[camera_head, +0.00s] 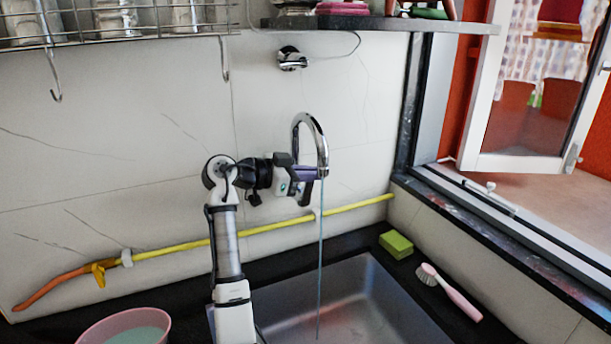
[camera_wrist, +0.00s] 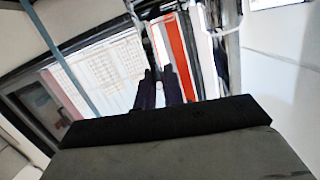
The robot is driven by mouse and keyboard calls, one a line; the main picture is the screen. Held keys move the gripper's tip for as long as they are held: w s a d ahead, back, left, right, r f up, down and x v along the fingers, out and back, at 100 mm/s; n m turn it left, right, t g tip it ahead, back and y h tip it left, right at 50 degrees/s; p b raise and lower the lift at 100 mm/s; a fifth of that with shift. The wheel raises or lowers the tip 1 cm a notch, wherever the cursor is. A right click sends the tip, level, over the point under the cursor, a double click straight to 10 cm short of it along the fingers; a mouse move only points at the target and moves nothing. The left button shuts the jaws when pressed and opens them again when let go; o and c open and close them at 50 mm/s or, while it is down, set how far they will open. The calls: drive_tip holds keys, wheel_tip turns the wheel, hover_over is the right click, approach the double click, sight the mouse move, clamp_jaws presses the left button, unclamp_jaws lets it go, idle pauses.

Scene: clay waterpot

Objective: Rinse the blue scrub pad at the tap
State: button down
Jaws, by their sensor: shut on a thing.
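My gripper (camera_head: 308,188) is raised beside the chrome tap (camera_head: 311,122), close to the spout's end. A small purple-blue piece, which looks like the blue scrub pad (camera_head: 306,173), shows at its jaws, largely hidden by them. A thin bluish stream of water (camera_head: 320,260) falls from the spout end into the sink (camera_head: 370,300). The stream passes right by the jaw tips; I cannot tell if it touches the pad. In the wrist view the two dark fingers (camera_wrist: 158,90) point away from me and the pad cannot be made out.
A green sponge (camera_head: 397,244) and a pink brush (camera_head: 450,292) lie on the dark counter right of the sink. A pink bowl (camera_head: 128,327) stands at lower left. A yellow hose (camera_head: 265,229) runs along the wall. A shelf (camera_head: 380,23) hangs above; an open window is right.

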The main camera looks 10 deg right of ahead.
drive_tip(key=shift+w+d+y, duration=0.1)
drive_tip(key=shift+d+y, duration=0.2)
drive_tip(key=shift+y, duration=0.2)
drive_tip(key=c, duration=1.5)
unclamp_jaws()
drive_tip(key=shift+a, duration=0.1)
drive_tip(key=b+v, duration=0.3)
drive_tip(key=v, duration=1)
drive_tip(key=shift+a+r, duration=0.15)
drive_tip(key=shift+a, duration=0.15)
